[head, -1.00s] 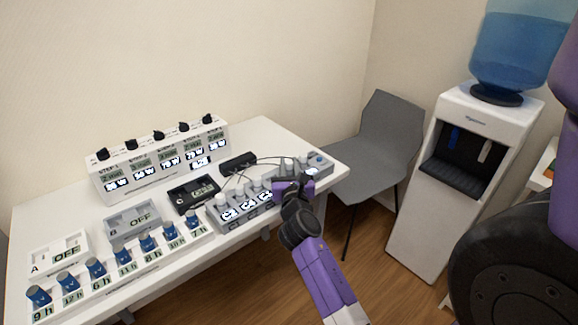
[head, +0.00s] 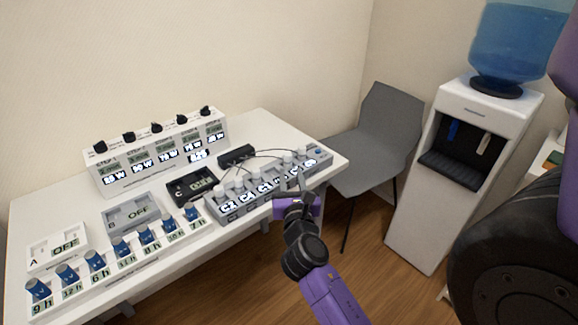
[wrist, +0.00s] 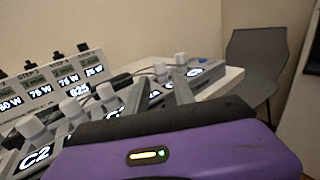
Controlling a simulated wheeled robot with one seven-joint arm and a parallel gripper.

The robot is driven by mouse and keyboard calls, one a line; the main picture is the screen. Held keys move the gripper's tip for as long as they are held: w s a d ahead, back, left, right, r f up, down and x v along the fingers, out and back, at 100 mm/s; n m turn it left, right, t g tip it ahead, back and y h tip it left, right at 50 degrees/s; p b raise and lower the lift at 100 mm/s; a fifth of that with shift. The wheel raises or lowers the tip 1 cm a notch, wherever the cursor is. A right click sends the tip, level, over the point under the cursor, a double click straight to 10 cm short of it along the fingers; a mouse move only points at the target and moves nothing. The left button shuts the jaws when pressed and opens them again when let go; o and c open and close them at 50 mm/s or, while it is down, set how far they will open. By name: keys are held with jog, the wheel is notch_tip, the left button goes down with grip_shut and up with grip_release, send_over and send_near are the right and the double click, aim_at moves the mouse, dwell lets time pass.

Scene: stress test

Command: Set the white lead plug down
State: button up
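Several white plugs stand upright along a grey strip (head: 222,219) with lit labels such as C2, C4 and C1. One white plug (head: 224,197) is at its left end, and another (head: 302,152) is near its right end. My gripper (head: 288,183) is at the front edge of the strip, right of its middle. In the wrist view, my gripper's two fingers (wrist: 160,92) are apart with no plug between them. White plugs (wrist: 107,94) stand left of the fingers, and others (wrist: 161,69) stand beyond them. I cannot tell which one is the lead plug.
Thin dark leads run from a black block (head: 236,155) to the strip's right part. A white console with black knobs (head: 150,160) stands behind. Blue-capped timers (head: 96,262) line the front left. A grey chair (head: 378,140) and water cooler (head: 478,170) are right.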

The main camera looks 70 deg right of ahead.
jog(key=s+a+f+m+t+y, duration=0.25)
jog(key=a+f+m+y, duration=0.2)
jog(key=a, duration=0.85)
jog(key=s+a+f+m+t+y, duration=0.1)
jog(key=a+f+m+t+y, duration=0.3)
jog(key=a, duration=1)
jog(key=s+a+r+m+y, duration=0.7)
jog(key=s+a+m, duration=0.4)
jog(key=m, duration=0.3)
jog(key=shift+s+a+t+y, duration=0.35)
jog(key=shift+s+y, duration=0.1)
jog(key=shift+m, duration=0.25)
